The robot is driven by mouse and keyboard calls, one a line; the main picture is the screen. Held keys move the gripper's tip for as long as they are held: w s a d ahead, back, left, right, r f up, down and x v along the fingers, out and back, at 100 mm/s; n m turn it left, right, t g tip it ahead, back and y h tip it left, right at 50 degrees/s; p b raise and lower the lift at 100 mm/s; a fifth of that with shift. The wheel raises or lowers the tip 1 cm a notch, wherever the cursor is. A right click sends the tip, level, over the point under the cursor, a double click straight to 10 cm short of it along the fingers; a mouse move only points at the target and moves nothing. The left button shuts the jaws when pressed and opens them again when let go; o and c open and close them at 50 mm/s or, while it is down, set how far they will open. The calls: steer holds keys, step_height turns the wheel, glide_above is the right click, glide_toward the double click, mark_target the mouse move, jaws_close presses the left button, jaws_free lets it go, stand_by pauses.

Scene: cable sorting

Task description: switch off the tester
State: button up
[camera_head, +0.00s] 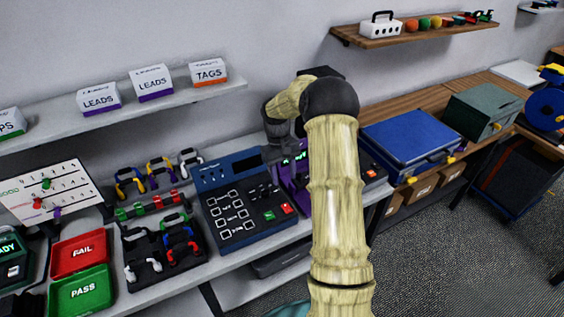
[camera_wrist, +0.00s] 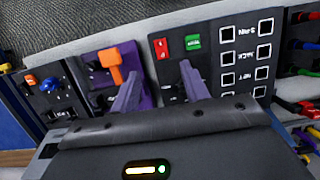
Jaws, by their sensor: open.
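The tester appears to be the dark blue console (camera_head: 235,235), standing on the bench with labelled sockets, a green button (camera_head: 269,216) and a red button (camera_head: 287,209). In the wrist view the red button (camera_wrist: 162,47) and green button (camera_wrist: 193,42) lie close to my fingertips. My gripper (camera_wrist: 161,68) is open and empty, with its purple-grey fingers spread over the edge between the console and a purple unit (camera_wrist: 144,62) with an orange lever (camera_wrist: 115,68). In the head view my gripper (camera_head: 282,153) is partly hidden by my arm. I cannot tell whether a finger touches anything.
A red FAIL tray (camera_head: 65,267) and green PASS tray (camera_head: 104,302) lie at the left. Racks of coloured connectors (camera_head: 150,207) stand beside the console. A blue case (camera_head: 410,140) lies to the right. A shelf (camera_head: 120,112) with labelled boxes runs above the bench.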

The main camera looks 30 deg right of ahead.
steer(key=shift+b+v, duration=0.35)
steer(key=shift+v, duration=2.4)
steer(key=s+a+r+t, duration=0.1)
steer(key=s+a+t, duration=0.1)
steer(key=s+a, duration=0.5)
steer(key=s+a+r+t, duration=0.1)
steer(key=s+a+t, duration=0.2)
steer(key=s+a, duration=0.5)
steer(key=s, duration=0.7)
steer(key=shift+s+t, duration=0.3)
steer(key=shift+s, duration=0.1)
steer(key=shift+r, duration=0.1)
